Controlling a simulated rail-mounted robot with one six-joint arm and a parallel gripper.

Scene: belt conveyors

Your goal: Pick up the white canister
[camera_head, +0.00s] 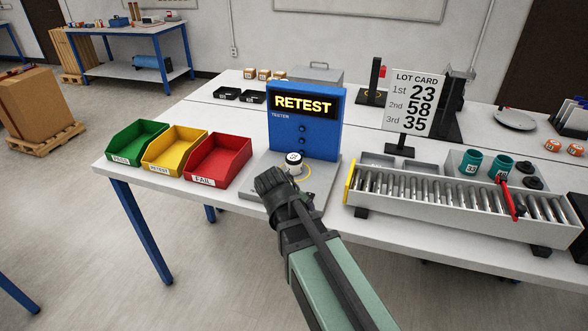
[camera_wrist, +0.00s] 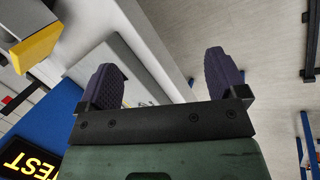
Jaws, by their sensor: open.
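The white canister (camera_head: 293,158) stands upright on the grey plate of the blue tester (camera_head: 305,118), with a number label on its top. A yellow ring mark shows on the plate beside it. The tester display reads RETEST. My gripper (camera_head: 270,181) is in front of the canister and slightly left, near the plate's front edge, and partly covers the plate. In the wrist view my gripper (camera_wrist: 165,76) has its two dark fingers wide apart with nothing between them. The canister cannot be made out in the wrist view.
Green (camera_head: 138,142), yellow (camera_head: 174,148) and red (camera_head: 218,160) bins stand left of the tester. A lot card (camera_head: 412,100) stands behind the conveyor, reading 23, 58, 35.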

